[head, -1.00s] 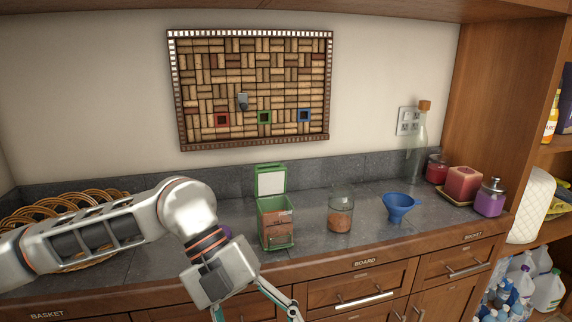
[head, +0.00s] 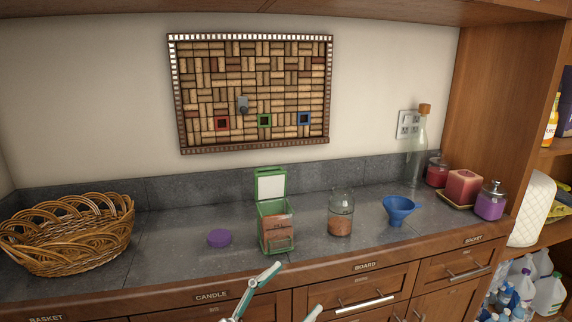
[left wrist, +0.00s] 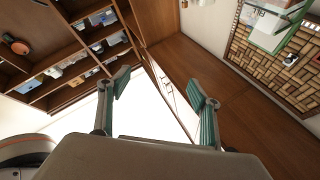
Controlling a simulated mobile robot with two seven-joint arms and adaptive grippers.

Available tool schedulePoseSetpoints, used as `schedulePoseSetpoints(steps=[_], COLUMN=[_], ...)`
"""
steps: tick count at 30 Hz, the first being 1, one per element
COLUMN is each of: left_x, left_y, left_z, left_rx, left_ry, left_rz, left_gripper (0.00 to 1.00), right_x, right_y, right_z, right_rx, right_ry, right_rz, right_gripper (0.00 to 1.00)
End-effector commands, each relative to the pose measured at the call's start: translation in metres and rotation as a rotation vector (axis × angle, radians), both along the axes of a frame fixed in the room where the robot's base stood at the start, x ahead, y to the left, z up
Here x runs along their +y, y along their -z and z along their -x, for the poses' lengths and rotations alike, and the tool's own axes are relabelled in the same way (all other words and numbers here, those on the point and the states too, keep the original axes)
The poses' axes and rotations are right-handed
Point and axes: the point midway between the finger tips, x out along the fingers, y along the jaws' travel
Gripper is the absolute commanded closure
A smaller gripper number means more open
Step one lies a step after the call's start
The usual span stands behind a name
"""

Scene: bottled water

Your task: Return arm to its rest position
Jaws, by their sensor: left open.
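My left gripper (head: 291,292) shows only as two teal and white fingers at the bottom edge of the head view, in front of the drawer fronts. Its arm and palm are out of that view. In the left wrist view the fingers (left wrist: 158,90) stand well apart with nothing between them, so the gripper is open and empty. The fingers are clear of the counter items in the head view. My right gripper is not in view.
Shelves with bottles (head: 520,285) are at the right.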

Motion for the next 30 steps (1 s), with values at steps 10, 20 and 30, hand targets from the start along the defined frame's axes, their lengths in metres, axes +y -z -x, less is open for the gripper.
schedulePoseSetpoints(steps=[10, 20, 30], left_x=[0.116, 0.193, 0.210], left_y=[0.209, 0.357, 0.387], left_z=[0.010, 0.114, 0.149], left_rx=[0.566, 0.980, 1.080], left_ry=[-0.436, -0.616, -0.643], left_rz=[-0.101, -0.277, -0.329], left_gripper=[0.36, 0.36, 0.36], right_x=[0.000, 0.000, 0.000], right_y=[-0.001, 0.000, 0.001], right_z=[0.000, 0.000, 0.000], right_rx=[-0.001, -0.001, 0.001], right_ry=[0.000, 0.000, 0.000], right_rz=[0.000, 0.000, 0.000], right_gripper=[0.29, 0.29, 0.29])
